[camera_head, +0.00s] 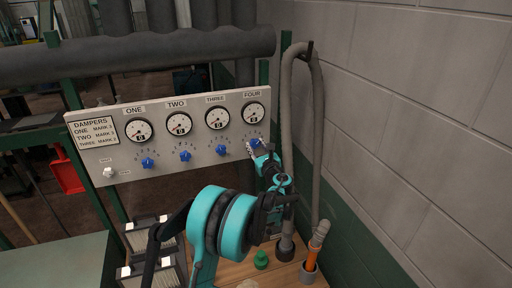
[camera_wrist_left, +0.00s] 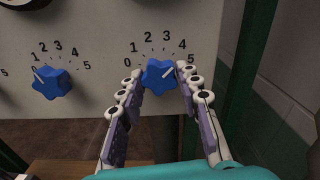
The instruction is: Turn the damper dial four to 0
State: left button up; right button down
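Damper dial four is a blue lobed knob (camera_head: 256,142) at the right end of the white control panel (camera_head: 190,163). In the head view the left gripper (camera_head: 257,149) partly covers the knob. My right gripper is not in view.
Dials one (camera_head: 148,163), two (camera_head: 185,156) and three (camera_head: 221,150) are to the left, below round gauges. A grey hose (camera_head: 287,120) hangs right of the panel by the block wall (camera_head: 420,100). A green object (camera_head: 261,260) stands on the wooden top below.

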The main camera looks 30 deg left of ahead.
pick_arm(q)
jog(key=shift+c, duration=0.9)
